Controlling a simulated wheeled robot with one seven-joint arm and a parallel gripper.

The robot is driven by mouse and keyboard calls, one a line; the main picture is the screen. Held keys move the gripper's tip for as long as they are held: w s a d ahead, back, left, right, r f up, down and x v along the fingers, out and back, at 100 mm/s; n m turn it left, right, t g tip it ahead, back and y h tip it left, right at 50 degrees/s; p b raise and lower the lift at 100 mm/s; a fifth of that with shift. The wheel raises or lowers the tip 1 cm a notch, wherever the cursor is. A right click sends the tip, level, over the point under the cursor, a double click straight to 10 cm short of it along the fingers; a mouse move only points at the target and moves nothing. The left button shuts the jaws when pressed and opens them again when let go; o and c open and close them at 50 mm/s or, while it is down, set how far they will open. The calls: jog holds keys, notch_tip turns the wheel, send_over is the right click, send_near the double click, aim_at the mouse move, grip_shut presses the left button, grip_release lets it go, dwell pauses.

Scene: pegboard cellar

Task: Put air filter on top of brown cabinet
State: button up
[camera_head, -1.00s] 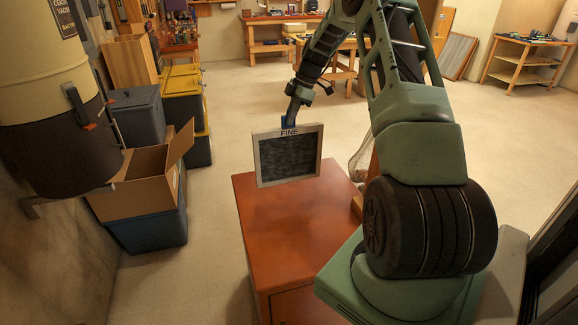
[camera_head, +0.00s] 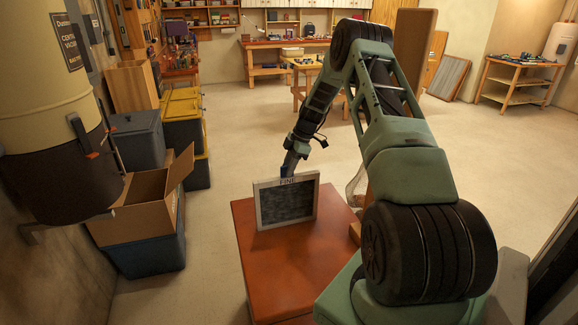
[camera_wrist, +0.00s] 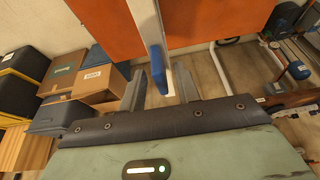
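The air filter (camera_head: 286,205) is a pale square frame with dark mesh, labelled FINE. It is upright above the brown cabinet (camera_head: 265,268), near the back of its reddish-brown top. I cannot tell whether its lower edge touches the top. My gripper (camera_head: 287,172) is at its upper edge, one finger on each side, and looks shut on it. In the wrist view, the filter's narrow edge and a blue part show between the fingers (camera_wrist: 160,85), with the cabinet's orange surface (camera_wrist: 215,18) beyond. The filter hides part of the cabinet top.
An open cardboard box (camera_head: 145,205) sits on a blue bin (camera_head: 150,255) left of the cabinet, with floor between. A large cream and black vacuum canister (camera_head: 45,120) hangs at left. A netted item (camera_head: 357,190) stands behind the cabinet's right side. Floor behind is open.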

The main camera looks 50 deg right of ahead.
jog(key=b+v, duration=0.5)
jog(key=v, duration=0.7)
jog(key=w+a+r+g, duration=0.1)
jog(key=w+a+r, duration=0.1)
jog(key=a, duration=0.9)
jog(key=w+a+r, duration=0.1)
jog(key=w+a, duration=0.1)
jog(key=a, duration=1)
jog(key=s+a+r+m+g, duration=0.1)
jog(key=s+a, duration=0.1)
jog(key=a, duration=0.5)
jog(key=s+a, duration=0.3)
jog(key=a, duration=0.4)
jog(key=s+a+m+h, duration=0.1)
jog(key=s+a+h, duration=0.1)
jog(key=s+a, duration=1.3)
jog(key=s+a+f+m+h, duration=0.1)
jog(key=s+a+f, duration=0.1)
jog(key=s, duration=1.2)
jog(key=shift+a+m, duration=0.35)
jog(key=shift+m, duration=0.05)
jog(key=shift+s+a, duration=0.1)
